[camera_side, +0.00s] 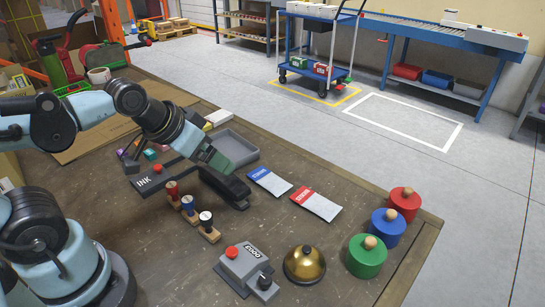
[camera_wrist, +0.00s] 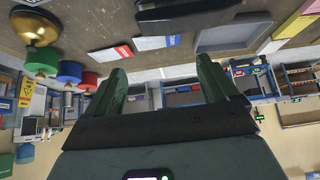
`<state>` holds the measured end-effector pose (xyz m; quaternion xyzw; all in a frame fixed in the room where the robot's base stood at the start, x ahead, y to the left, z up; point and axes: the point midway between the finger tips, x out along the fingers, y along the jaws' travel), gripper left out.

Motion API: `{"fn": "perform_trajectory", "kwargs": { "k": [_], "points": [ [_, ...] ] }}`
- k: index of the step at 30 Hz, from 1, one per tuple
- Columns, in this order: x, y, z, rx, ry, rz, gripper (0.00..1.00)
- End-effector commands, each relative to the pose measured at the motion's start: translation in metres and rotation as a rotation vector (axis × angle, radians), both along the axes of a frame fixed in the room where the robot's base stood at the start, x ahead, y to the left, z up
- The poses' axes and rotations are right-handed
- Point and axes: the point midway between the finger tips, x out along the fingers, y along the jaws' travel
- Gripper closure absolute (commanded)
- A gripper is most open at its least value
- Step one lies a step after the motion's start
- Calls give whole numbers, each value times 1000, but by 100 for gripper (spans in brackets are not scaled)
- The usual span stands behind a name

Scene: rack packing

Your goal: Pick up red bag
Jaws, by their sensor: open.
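The red bag (camera_side: 316,203) is a flat white packet with a red band at one end, lying on the brown table right of the centre. It also shows in the wrist view (camera_wrist: 112,52), near the top and left of centre. A similar bag with a blue band (camera_side: 270,181) lies beside it, apart from it, on the side nearer my gripper. My gripper (camera_side: 224,164), with green fingers, is above the table, left of both bags. In the wrist view its two fingers (camera_wrist: 162,84) are wide apart with nothing between them.
A grey tray (camera_side: 250,157) is behind.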

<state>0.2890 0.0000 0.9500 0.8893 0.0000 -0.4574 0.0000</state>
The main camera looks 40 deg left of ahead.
Motion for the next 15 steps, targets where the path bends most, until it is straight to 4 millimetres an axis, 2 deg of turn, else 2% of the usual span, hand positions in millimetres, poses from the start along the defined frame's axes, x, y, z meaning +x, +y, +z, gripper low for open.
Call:
{"fn": "perform_trajectory", "kwargs": {
  "k": [8, 11, 15],
  "points": [
    [4, -3, 4, 15, 14, -30, 13],
    [14, -8, 13, 51, 46, -102, 13],
    [37, -23, 27, 127, 115, -266, 13]
  ]
}}
